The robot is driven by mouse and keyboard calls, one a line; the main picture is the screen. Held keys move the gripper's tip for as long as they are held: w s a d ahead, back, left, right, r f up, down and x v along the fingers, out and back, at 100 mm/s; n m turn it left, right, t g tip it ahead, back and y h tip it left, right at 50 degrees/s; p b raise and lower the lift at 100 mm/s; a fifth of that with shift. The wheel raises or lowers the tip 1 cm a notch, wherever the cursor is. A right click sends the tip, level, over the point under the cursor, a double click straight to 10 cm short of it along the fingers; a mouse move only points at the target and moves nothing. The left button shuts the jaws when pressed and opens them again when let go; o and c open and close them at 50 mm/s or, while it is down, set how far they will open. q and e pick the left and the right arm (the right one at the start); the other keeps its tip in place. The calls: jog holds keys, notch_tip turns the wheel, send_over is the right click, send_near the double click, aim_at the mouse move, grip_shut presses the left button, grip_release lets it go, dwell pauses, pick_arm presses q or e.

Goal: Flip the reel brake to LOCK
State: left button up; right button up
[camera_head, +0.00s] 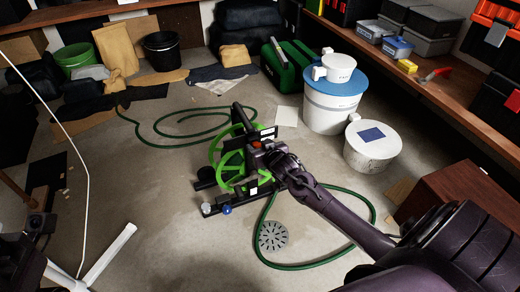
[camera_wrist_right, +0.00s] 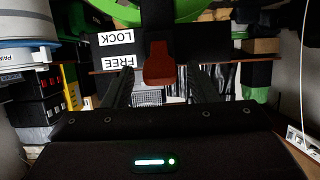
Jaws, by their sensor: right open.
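The green hose reel (camera_head: 232,165) stands on a black frame on the floor in the head view. My right gripper (camera_head: 264,148) reaches it from the lower right. In the wrist view the reel brake's orange-red lever (camera_wrist_right: 159,64) shows between the fingers of my open right gripper (camera_wrist_right: 162,84); I cannot tell whether they touch it. The LOCK label (camera_wrist_right: 117,37) and the FREE label (camera_wrist_right: 117,61) show upside down beside the lever. The lever's tip is level with FREE. My left gripper is not in view.
Green hose (camera_head: 322,264) loops on the floor around a round drain (camera_head: 272,236). A white bucket with a blue lid (camera_head: 335,105) and a lower white tub (camera_head: 372,148) stand right of the reel. A brown box (camera_head: 455,190) is at right.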

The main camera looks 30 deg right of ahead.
jog(key=shift+w, duration=0.1)
grip_shut()
dwell(0.3)
jog(key=shift+f, duration=0.1)
